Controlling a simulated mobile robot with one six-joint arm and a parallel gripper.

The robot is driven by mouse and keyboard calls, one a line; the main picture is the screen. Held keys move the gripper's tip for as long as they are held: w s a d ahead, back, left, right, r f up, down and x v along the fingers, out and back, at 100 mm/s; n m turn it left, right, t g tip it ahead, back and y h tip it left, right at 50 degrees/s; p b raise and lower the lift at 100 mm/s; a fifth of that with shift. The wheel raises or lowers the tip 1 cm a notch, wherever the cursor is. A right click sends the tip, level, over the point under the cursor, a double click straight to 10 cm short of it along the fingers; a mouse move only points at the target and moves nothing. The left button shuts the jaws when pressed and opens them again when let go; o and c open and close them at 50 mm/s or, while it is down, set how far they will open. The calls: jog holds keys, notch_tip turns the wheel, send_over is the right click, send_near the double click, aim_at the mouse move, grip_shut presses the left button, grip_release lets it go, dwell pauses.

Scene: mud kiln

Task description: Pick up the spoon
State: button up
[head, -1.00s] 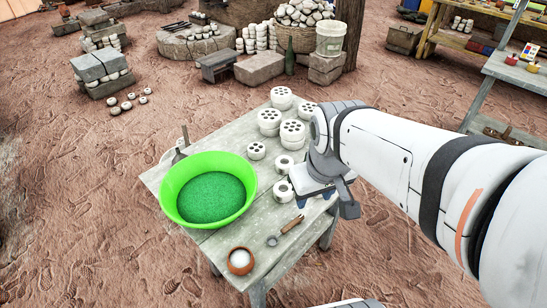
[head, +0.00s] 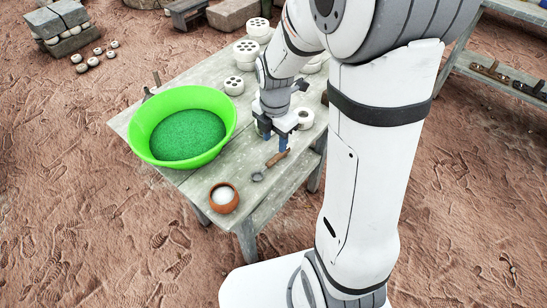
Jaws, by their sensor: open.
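The spoon (head: 270,166) lies on the wooden table (head: 222,164) near its front right edge. Its metal bowl points toward the front left and its brown handle toward the back right. My gripper (head: 275,138) points down just behind the handle end, with its blue-tipped fingers apart and nothing seen between them. The fingertips look close to the handle; I cannot tell how high above the table they are.
A green basin (head: 217,142) of green grains stands left of the spoon. A small clay bowl (head: 224,198) with white contents stands at the front corner. White perforated pieces (head: 246,52) stand at the back, and a white ring piece (head: 304,118) is right of my gripper.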

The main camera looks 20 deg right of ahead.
aim_at(275, 158)
notch_tip(275, 158, down, 7)
jog(key=shift+s+d+f+b, duration=0.1)
jog(key=shift+f+b, duration=0.05)
jog(key=shift+b, duration=0.25)
jog(key=shift+c, duration=0.2)
grip_shut()
